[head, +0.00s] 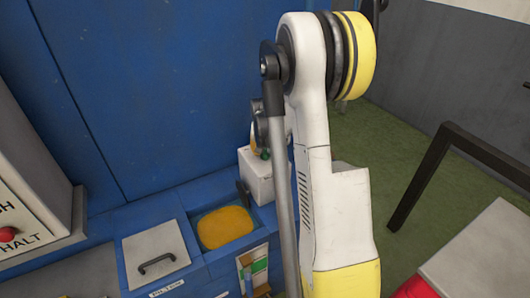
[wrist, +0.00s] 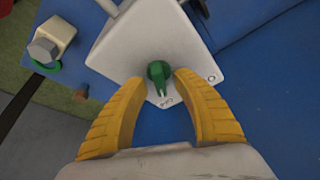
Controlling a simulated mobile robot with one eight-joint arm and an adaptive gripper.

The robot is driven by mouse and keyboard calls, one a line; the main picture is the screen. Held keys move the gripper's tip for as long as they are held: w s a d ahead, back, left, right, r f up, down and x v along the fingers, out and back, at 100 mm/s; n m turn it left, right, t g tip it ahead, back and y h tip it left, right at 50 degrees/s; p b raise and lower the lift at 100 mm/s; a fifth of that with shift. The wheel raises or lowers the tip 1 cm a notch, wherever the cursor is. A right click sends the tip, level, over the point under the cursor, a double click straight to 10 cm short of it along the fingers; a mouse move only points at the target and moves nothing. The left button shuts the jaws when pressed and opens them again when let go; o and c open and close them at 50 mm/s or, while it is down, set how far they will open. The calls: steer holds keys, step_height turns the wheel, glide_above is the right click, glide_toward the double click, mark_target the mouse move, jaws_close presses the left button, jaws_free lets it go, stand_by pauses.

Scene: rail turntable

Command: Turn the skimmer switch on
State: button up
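The skimmer switch looks to be the green knob (wrist: 158,72) on a white box (wrist: 128,48) in the wrist view. The knob's pale pointer marks face down the picture, toward a small dark label that I cannot read. Another small mark, like an O, sits to the right on the box. My gripper (wrist: 160,79) is open, its two yellow fingers on either side of the knob with gaps to it. In the head view the white box (head: 256,178) stands at the blue wall, the green knob (head: 265,154) just showing; my arm hides most of the gripper.
A blue bench holds an open bin with orange contents (head: 225,228) and a grey lidded hatch (head: 156,255). A grey panel with a red button (head: 8,234) stands at left. A black frame (head: 425,175) stands at right over green floor.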

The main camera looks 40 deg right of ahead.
jaws_close()
steer(key=shift+n, duration=0.4)
steer(key=n+y, duration=0.1)
steer(key=n, duration=0.1)
steer(key=n+t+y+b, duration=0.1)
steer(key=n, duration=0.2)
steer(key=shift+s+b, duration=0.1)
steer(key=shift+b, duration=0.2)
steer(key=n+y, duration=0.1)
steer(key=n, duration=0.2)
steer(key=n+y, duration=0.1)
steer(key=n, duration=0.2)
steer(key=shift+b, duration=0.35)
